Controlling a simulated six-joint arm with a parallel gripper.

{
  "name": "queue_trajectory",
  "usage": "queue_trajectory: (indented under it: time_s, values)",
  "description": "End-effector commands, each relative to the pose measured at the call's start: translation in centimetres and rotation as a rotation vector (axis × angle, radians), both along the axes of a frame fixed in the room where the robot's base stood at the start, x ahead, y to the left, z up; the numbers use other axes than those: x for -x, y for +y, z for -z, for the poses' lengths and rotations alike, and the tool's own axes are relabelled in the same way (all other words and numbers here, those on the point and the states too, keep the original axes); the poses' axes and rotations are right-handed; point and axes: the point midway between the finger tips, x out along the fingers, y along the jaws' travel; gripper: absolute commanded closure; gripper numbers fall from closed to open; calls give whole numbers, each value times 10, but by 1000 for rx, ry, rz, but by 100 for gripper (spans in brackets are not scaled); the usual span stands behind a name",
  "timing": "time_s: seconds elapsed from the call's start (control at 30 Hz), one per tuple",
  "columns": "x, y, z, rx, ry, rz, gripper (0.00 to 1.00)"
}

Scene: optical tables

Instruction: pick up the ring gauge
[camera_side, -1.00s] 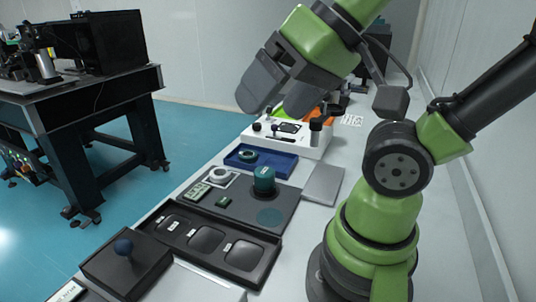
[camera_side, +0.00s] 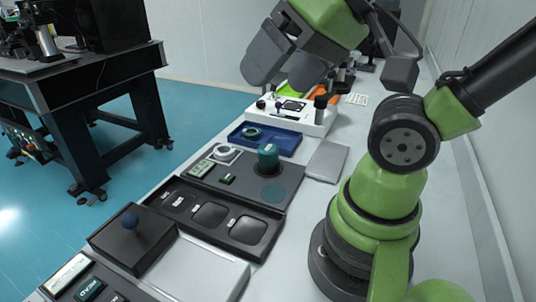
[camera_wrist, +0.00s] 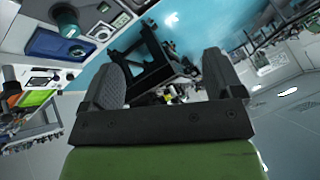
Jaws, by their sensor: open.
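A small dark teal ring (camera_side: 251,132) lies in the blue tray (camera_side: 284,148) in the side view; it also shows in the wrist view (camera_wrist: 77,50). A pale ring (camera_side: 224,152) sits on a white square on the dark mat in front of it. I cannot tell for sure which is the ring gauge. My gripper (camera_side: 281,78) is open and empty, raised above the bench behind the blue tray in the picture. In the wrist view its two fingers (camera_wrist: 162,80) stand apart, facing the room, with both rings off to the upper left.
A green cylinder (camera_side: 268,156) stands upright on the dark mat. A white fixture (camera_side: 312,117) with upright posts stands behind the blue tray. A grey plate (camera_side: 327,161) lies right.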

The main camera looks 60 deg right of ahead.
Motion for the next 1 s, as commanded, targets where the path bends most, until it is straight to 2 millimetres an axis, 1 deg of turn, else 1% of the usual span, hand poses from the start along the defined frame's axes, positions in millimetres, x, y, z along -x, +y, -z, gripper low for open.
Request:
queue_trajectory:
  time_s: [0.17, 0.27, 0.37, 0.47, 0.53, 0.6, 0.67, 0.77, 0.8, 0.87, 0.9, 1.0]
  values:
    - [0, 0, 0, 1, 0, 0, 14]
    - [-5, -3, 0, 9, 17, 11, 14]
    - [-20, -12, 3, 32, 62, 40, 14]
    - [-44, -31, 10, 67, 138, 81, 14]
    - [-62, -48, 19, 89, 199, 112, 14]
    - [-79, -67, 31, 108, 259, 138, 14]
    - [-91, -84, 44, 119, 313, 157, 14]
    - [-107, -115, 71, 130, 400, 186, 14]
    - [-111, -128, 84, 131, 436, 195, 14]
    - [-116, -145, 103, 129, 485, 207, 14]
    - [-117, -157, 116, 126, 516, 213, 14]
    - [-117, -179, 145, 117, 579, 222, 14]
